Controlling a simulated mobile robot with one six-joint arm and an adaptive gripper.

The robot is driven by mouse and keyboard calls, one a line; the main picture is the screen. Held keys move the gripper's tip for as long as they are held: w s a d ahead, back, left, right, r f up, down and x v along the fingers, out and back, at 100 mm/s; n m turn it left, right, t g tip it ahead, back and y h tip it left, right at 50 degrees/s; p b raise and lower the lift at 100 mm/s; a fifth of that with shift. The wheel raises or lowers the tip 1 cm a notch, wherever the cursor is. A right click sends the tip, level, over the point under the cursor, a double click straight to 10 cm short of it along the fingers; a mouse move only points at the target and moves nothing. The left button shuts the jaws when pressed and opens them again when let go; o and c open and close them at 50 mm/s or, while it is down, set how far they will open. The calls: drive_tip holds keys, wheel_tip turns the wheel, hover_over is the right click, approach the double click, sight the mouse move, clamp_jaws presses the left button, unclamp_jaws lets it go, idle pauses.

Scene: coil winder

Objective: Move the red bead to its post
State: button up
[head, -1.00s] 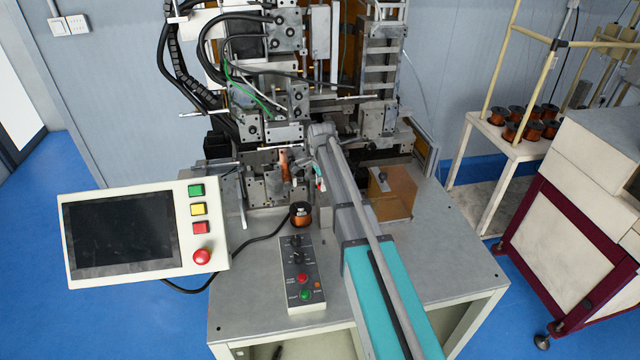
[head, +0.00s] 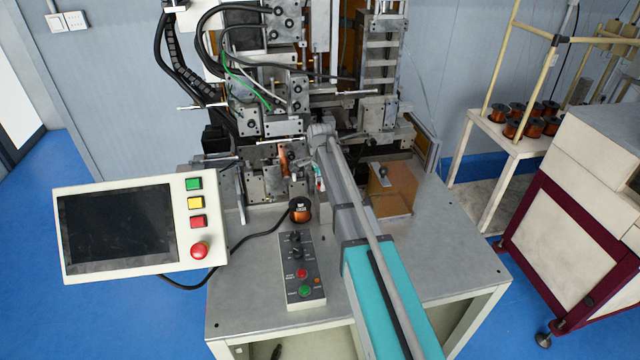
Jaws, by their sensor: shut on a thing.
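No red bead shows clearly. A tiny red spot (head: 319,184) is beside the grey bar at the middle of the machine, too small to identify. The coil winder (head: 275,128) stands at the back of the grey table, with many metal brackets and rods. I cannot pick out the bead's post among them. A copper-coloured part (head: 283,160) stands upright at the front of the machine.
A copper wire spool (head: 300,211) stands behind a button box (head: 296,272). A screen panel (head: 125,228) is at left. An amber box (head: 393,188) is at right. The right front tabletop is clear.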

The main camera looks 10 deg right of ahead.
drive_tip(key=shift+f+b, duration=1.1)
drive_tip(key=o, duration=0.8)
drive_tip(key=shift+c, duration=0.2)
